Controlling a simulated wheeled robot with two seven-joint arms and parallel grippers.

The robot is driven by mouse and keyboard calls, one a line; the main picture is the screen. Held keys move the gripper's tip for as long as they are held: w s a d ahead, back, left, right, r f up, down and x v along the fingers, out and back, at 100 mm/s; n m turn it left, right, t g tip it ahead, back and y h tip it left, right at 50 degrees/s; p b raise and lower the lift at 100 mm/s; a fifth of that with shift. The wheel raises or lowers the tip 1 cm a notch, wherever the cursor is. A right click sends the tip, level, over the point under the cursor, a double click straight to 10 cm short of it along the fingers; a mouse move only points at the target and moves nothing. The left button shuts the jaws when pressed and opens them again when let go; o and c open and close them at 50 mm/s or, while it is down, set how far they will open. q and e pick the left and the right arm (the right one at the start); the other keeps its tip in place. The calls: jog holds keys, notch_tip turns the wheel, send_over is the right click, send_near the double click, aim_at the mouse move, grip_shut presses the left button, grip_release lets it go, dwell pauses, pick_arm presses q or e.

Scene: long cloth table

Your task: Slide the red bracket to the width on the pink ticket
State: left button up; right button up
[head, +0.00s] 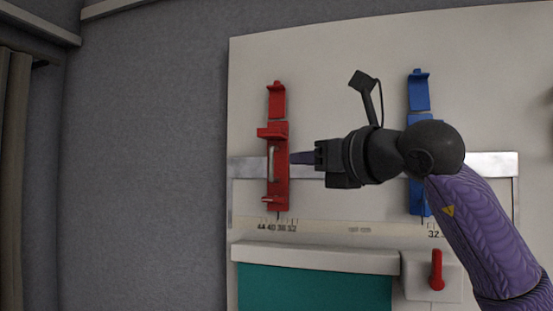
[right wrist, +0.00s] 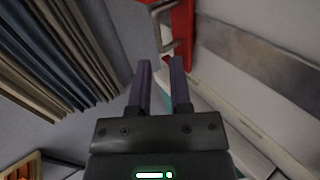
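The red bracket (head: 278,185) stands upright on a pale metal rail on the wall board. The pink ticket and my left gripper are not in view.
A blue bracket (head: 418,95) stands on the same rail (head: 490,165), partly behind my right arm. Below are a ledge (head: 315,258) with a teal panel (head: 315,287) and a red lever (head: 437,270). Grey wall is at left; curtains (right wrist: 60,55) show in the wrist view.

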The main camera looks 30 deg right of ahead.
aim_at(273, 160)
jog(key=w+p, duration=0.1)
jog(key=w, duration=0.1)
jog(key=w+p, duration=0.1)
jog(key=w, duration=0.2)
jog(key=w+a+p, duration=0.1)
jog(key=w, duration=0.2)
jog(key=shift+w+r+p, duration=0.1)
jog(key=shift+p, duration=0.2)
jog(key=shift+w+a, duration=0.15)
grip_shut()
dwell(0.7)
